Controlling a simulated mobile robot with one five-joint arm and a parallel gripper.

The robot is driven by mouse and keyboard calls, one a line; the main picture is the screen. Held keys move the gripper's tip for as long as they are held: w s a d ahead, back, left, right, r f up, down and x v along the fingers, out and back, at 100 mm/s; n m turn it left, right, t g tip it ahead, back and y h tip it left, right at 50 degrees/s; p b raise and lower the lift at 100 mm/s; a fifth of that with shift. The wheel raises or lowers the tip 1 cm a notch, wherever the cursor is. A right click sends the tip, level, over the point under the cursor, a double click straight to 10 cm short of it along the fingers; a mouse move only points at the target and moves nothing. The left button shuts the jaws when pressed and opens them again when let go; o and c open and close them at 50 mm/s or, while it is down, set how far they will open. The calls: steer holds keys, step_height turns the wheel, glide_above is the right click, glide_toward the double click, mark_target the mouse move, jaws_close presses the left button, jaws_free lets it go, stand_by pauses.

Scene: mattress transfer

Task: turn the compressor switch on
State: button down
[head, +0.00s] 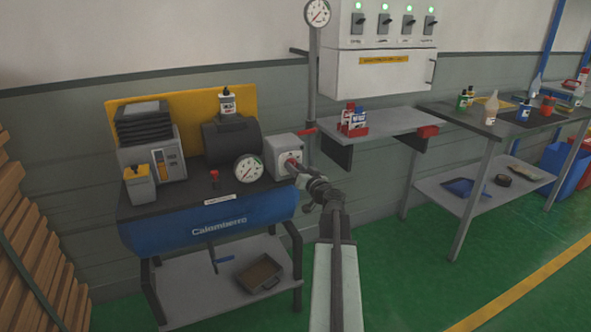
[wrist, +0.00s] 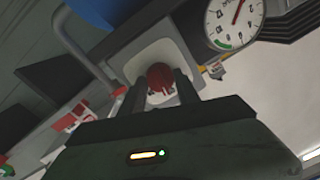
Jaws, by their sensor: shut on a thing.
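The compressor (head: 205,230) is a blue tank bench marked "Calomberro" with a black top, left of centre in the head view. Its switch box (head: 277,155) is light grey and stands at the right end of the top. A red switch knob (wrist: 160,77) sits on a pale plate in the wrist view. My gripper (head: 297,168) reaches the front of the switch box from the right. In the wrist view my gripper (wrist: 160,92) has its two dark fingers on either side of the red knob, shut on it. The knob's exact angle is partly hidden by the fingers.
A round pressure gauge (head: 248,168) stands just left of the switch box. A wall shelf (head: 385,125) with small bottles and a grey electrical cabinet (head: 375,72) are to the right. A workbench (head: 500,125) stands farther right. The green floor in front is clear.

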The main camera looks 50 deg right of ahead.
steer(key=m+b, duration=0.1)
steer(key=m, duration=0.9)
steer(key=shift+a+f+m+h, duration=0.1)
steer(key=shift+m+h, duration=0.2)
steer(key=shift+h, duration=0.1)
steer(key=shift+m, duration=0.3)
steer(key=c, duration=0.9)
jaws_free()
steer(key=b+v, duration=0.1)
steer(key=v, duration=0.6)
steer(key=shift+s+a+f, duration=0.1)
steer(key=shift+s, duration=0.25)
